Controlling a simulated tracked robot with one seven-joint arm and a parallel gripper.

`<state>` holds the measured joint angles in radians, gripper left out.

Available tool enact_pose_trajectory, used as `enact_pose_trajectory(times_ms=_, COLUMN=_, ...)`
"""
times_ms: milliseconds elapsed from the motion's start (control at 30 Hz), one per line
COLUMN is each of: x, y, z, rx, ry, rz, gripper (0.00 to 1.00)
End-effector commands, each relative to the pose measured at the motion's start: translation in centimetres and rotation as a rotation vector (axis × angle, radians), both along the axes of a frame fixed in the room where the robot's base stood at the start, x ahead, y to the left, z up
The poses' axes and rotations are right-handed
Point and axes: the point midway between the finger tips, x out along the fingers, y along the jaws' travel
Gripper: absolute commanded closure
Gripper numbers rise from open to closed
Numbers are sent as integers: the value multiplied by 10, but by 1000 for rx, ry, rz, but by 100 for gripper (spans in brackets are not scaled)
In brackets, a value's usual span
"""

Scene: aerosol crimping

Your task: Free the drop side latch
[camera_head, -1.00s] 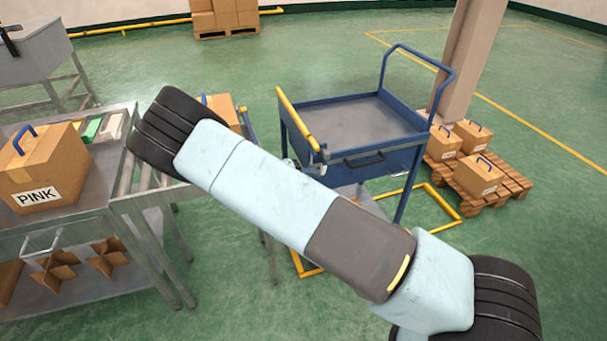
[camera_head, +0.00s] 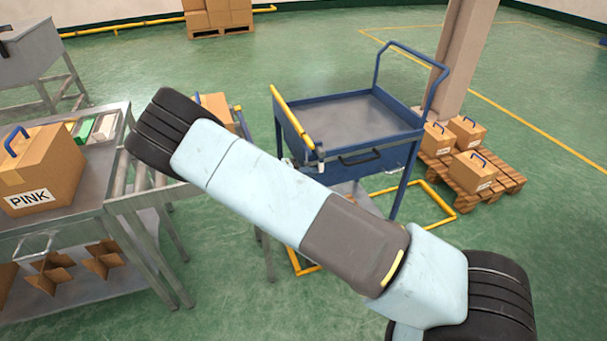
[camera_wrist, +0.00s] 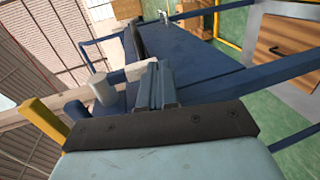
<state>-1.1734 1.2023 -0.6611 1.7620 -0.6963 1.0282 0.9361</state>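The blue trolley (camera_head: 362,125) stands right of centre in the head view. Its near drop side (camera_head: 385,160) is up and carries a black handle (camera_head: 361,158). A small grey and dark fitting (camera_head: 319,153), perhaps the latch, sits at the near left corner. My gripper (camera_wrist: 157,84) shows in the wrist view against blue trolley parts, its grey fingers close together. A pale grey cylinder (camera_wrist: 103,88) lies just left of them. I cannot make out any thing between the fingers.
A steel table (camera_head: 95,170) with a box labelled PINK (camera_head: 42,170) stands at left, joined to a roller section (camera_head: 143,187). A pallet (camera_head: 480,193) with several boxes and a pillar (camera_head: 460,60) are right of the trolley. Green floor is clear behind.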

Motion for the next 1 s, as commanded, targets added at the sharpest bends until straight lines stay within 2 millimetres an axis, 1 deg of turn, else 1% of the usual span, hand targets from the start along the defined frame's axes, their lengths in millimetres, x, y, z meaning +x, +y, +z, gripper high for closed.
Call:
enact_pose_trajectory(times_ms=167, x=-3, y=8, z=0, rx=0, ry=0, rz=-4, gripper=100)
enact_pose_trajectory(times_ms=267, x=-6, y=19, z=-1, rx=1, ry=-1, rz=-8, gripper=100)
enact_pose_trajectory(times_ms=333, x=-9, y=29, z=-2, rx=1, ry=0, rz=-11, gripper=100)
enact_pose_trajectory(times_ms=500, x=-20, y=62, z=-2, rx=1, ry=0, rz=-11, gripper=100)
enact_pose_trajectory(times_ms=700, x=-32, y=96, z=-2, rx=1, ry=0, rz=-12, gripper=100)
enact_pose_trajectory(times_ms=833, x=-38, y=112, z=-2, rx=1, ry=0, rz=-12, gripper=100)
enact_pose_trajectory(times_ms=1000, x=-42, y=121, z=-2, rx=0, ry=0, rz=-14, gripper=100)
